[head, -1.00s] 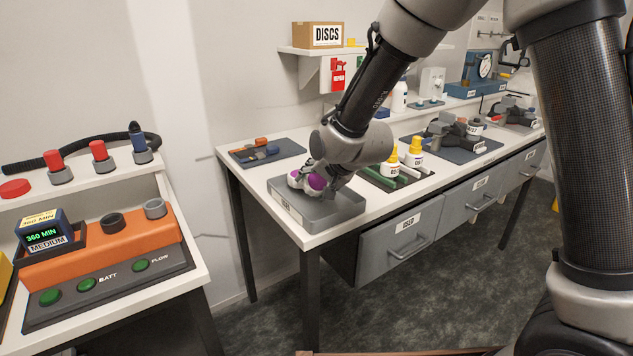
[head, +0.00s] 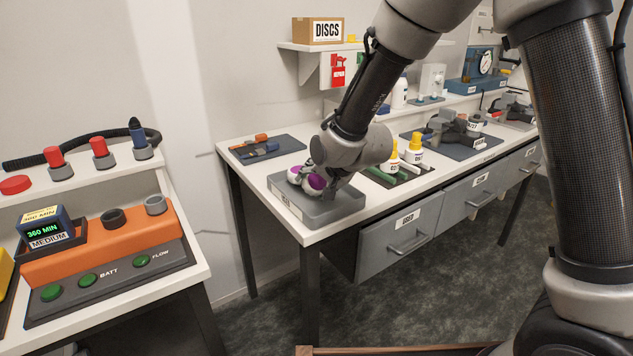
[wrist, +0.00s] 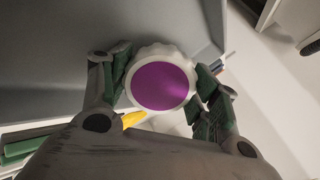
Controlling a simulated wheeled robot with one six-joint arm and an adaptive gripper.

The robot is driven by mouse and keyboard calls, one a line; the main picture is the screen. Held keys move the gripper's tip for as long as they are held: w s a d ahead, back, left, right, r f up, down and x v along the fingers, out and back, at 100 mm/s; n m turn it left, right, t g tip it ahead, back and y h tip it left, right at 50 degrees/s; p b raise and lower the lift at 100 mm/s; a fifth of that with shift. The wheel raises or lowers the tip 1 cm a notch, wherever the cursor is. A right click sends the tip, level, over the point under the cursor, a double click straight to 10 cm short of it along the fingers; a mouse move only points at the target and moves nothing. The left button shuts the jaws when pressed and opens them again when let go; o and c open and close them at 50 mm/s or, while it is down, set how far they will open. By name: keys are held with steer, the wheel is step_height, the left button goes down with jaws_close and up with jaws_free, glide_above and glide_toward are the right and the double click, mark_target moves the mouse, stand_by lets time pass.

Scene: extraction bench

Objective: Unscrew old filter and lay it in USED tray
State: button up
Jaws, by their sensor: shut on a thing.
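A round filter with a ribbed white rim and a purple face (wrist: 161,86) is between the fingers of my gripper (wrist: 157,92) in the wrist view. My gripper is shut on it. In the head view the white and purple filter (head: 315,183) is low at the grey tray (head: 330,212) on the near left corner of the bench. A second white and purple part shows just left of it, and I cannot tell whether it is separate. My gripper (head: 325,182) partly hides them. I cannot tell whether the held filter touches the tray. The tray's front label is too small to read.
A dark mat with tools (head: 267,147) lies behind the tray. Yellow-capped bottles (head: 414,148) stand to its right. A drawer labelled USED (head: 400,240) is below the bench. An orange unit (head: 105,245) stands on the separate left bench.

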steer(key=shift+s+d+f, duration=0.1)
steer(key=shift+s+f, duration=0.05)
steer(key=shift+f, duration=0.15)
steer(key=o, duration=1.2)
steer(key=shift+r, duration=0.1)
